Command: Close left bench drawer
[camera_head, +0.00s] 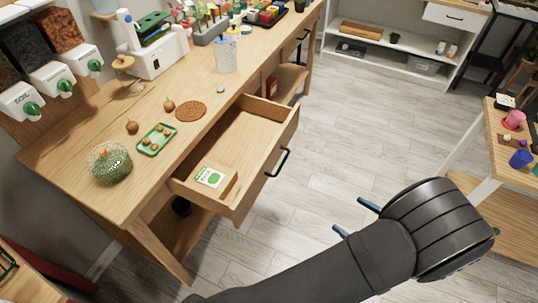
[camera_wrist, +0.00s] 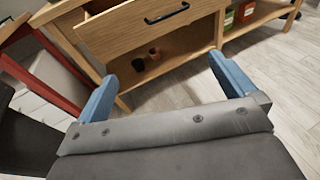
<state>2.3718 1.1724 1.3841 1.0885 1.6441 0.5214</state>
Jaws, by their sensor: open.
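The left bench drawer (camera_head: 240,150) is pulled well out of the wooden bench (camera_head: 85,198), with a black bar handle (camera_head: 278,163) on its front. A small box with a green and white label (camera_head: 211,178) lies inside the drawer. My gripper (camera_head: 355,219) is open and empty, out in front of the drawer and to its right, apart from it. In the wrist view my gripper's two blue fingers (camera_wrist: 168,85) are spread wide. The drawer front (camera_wrist: 150,25) and its handle (camera_wrist: 167,13) show beyond them at the top.
Small dark pots (camera_wrist: 146,59) sit on the lower shelf. A side table (camera_head: 518,128) stands at the right. The floor (camera_head: 340,130) before the drawer is clear.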

